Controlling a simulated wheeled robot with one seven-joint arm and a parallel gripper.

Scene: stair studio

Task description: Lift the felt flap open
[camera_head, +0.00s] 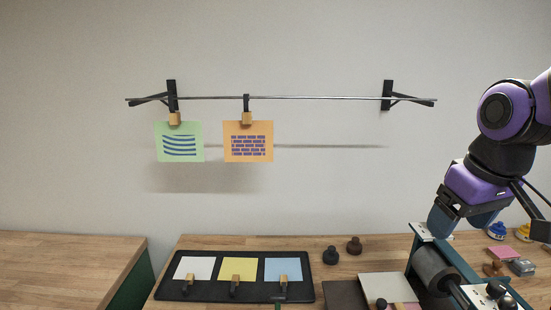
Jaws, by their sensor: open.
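A pale flat sheet (387,287) lies at the bottom of the view, left of the press (431,267) with its dark roller. It may be the felt flap, but I cannot tell its material. A dark brown flat panel (345,295) lies beside it on the left. My gripper (457,226) is at the right, above the back of the press, pointing down. It is open and apart from the pale sheet, up and to its right. The lower parts of the sheet and press are cut off by the frame edge.
A black tray (235,291) holds white, yellow and blue cards with clips. Two dark knobbed pieces (330,256) stand behind the panel. A wall rail (310,98) carries green and orange cards. Small coloured items (497,231) lie at the right. A gap separates the left table (70,262).

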